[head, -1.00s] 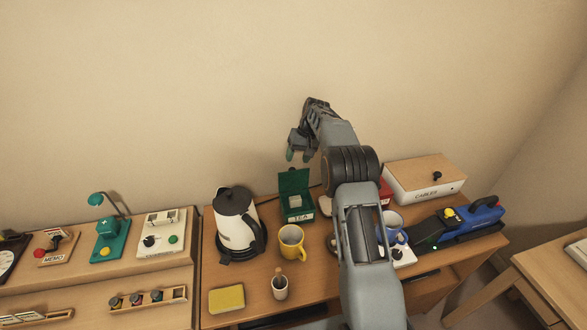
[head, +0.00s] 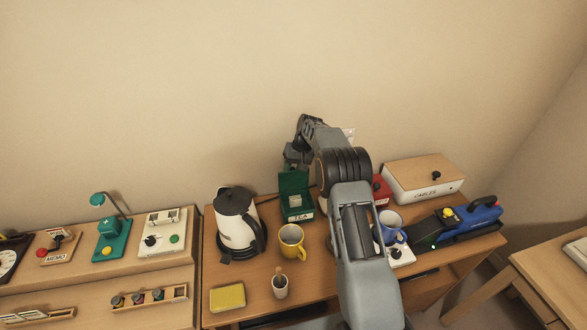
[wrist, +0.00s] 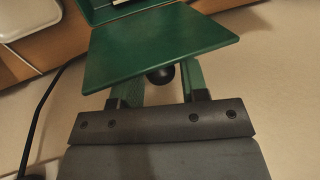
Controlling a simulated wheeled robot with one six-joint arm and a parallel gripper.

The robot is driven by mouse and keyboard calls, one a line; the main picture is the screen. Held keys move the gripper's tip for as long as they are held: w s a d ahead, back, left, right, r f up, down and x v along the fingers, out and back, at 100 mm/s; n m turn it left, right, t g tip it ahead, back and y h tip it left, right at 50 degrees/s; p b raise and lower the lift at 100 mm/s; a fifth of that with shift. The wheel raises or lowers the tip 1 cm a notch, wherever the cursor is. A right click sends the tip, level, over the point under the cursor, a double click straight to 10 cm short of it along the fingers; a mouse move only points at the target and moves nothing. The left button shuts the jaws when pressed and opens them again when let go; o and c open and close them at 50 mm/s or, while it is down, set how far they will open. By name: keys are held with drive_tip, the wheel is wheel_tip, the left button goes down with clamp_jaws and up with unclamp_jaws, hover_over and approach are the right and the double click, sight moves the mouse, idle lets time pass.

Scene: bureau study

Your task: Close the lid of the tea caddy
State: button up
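The green tea caddy (head: 297,216) with its "TEA" label stands at the back of the desk. Its green lid (head: 292,181) is open and upright, and a pale block shows inside. My gripper (head: 293,163) is just behind the lid's top edge, its fingertips partly hidden by the lid. In the wrist view the lid (wrist: 160,42) fills the upper middle, with a black knob (wrist: 160,76) at its edge. My gripper's two green-tipped fingers (wrist: 161,86) are apart, one on each side of the knob. I cannot tell whether they touch the lid.
A kettle (head: 234,222) stands left of the caddy and a yellow mug (head: 291,242) in front. A blue mug (head: 391,224), a red object (head: 381,188) and a "CABLES" box (head: 424,178) are to the right. The wall is close behind.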

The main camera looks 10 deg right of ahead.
clamp_jaws()
drive_tip(key=shift+f+b, duration=0.1)
drive_tip(key=shift+b, duration=0.4)
